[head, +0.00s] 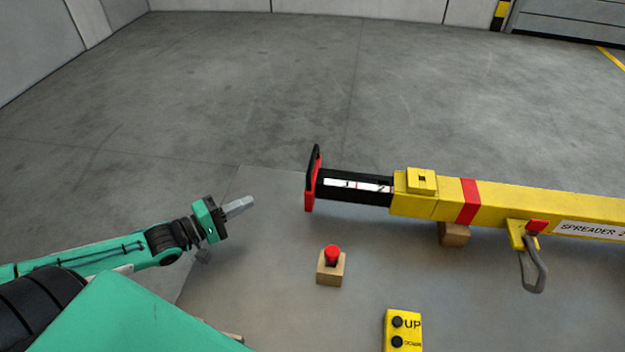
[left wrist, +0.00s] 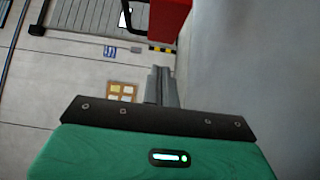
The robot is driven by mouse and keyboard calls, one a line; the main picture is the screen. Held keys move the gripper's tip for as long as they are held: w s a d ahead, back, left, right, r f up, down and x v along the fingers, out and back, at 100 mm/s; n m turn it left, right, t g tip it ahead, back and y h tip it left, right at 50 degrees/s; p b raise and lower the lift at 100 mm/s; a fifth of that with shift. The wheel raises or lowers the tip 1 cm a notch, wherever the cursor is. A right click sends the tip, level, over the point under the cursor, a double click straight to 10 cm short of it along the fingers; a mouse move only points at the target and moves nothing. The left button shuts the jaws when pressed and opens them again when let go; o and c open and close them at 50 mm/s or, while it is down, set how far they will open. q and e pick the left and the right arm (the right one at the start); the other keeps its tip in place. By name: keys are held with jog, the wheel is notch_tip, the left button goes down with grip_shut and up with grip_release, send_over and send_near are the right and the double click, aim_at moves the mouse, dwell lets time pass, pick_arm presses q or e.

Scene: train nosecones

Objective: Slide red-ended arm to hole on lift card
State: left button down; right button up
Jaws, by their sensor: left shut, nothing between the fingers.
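The red-ended arm (head: 350,186) is a black bar with a white numbered scale, sticking out to the left from a yellow spreader beam (head: 500,203). Its end is a red and black plate (head: 311,180). Numbers 1 and 2 show on the scale; the holes are too small to make out. No lift card is clearly in view. My left gripper (head: 240,207) is shut and empty, to the left of the red end and apart from it. Its shut fingers also show in the left wrist view (left wrist: 162,88). My right gripper is not in view.
A red pin stands in a wooden block (head: 330,270) in front of the arm. A yellow UP/DOWN control box (head: 403,331) is at the bottom. A grey hook (head: 533,268) hangs from the beam, which rests on a wooden block (head: 453,233). Grey table (head: 270,205) between gripper and red end is clear.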

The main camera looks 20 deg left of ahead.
pick_arm(q)
jog(key=s+d+p+x, duration=0.1)
jog(key=d+x, duration=0.1)
jog(key=x, duration=1)
jog(key=shift+d, duration=0.45)
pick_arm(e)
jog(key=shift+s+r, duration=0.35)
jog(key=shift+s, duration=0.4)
pick_arm(q)
jog(key=shift+p, duration=0.35)
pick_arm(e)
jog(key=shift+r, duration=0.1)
